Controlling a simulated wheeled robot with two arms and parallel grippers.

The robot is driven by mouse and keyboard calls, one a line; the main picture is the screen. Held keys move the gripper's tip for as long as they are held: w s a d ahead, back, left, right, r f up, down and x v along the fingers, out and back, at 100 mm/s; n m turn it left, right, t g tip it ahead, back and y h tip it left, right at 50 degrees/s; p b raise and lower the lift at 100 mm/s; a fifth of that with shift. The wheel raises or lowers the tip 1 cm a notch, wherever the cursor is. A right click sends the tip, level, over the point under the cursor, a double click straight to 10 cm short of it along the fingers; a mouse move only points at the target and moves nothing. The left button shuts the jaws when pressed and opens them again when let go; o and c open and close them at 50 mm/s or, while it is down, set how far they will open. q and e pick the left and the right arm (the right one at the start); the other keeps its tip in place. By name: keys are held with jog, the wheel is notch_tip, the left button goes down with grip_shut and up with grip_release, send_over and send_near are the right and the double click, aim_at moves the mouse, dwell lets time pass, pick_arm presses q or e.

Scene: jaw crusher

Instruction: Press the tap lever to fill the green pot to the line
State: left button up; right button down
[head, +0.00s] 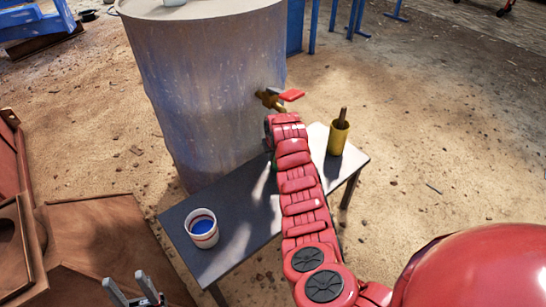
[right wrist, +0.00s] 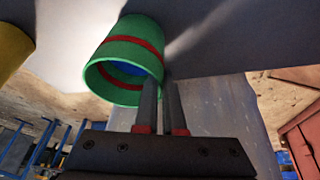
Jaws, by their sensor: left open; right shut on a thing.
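The green pot (right wrist: 113,58) shows in the right wrist view, with a red band around it and some blue inside. I cannot tell exactly how the blue stands against the line. My right gripper (right wrist: 161,82) is shut on the pot's side, its two fingers close together there. In the head view my red right arm hides the pot and this gripper. The brass tap (head: 268,99) sticks out of the large grey barrel (head: 205,90), with its red lever (head: 291,95) on top, just beyond my right arm. My left gripper (head: 134,286) is open and empty at the bottom left.
The grey table (head: 236,255) stands below the tap. On it, a white pot (head: 202,238) with a red line holds blue liquid at the near left. A yellow pot (head: 338,139) with a brown stick stands at the right end. Brown wooden furniture (head: 90,245) lies left.

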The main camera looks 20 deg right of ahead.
jog(key=shift+r, duration=0.1)
jog(key=c, duration=1.5)
grip_release()
jog(key=o, duration=0.5)
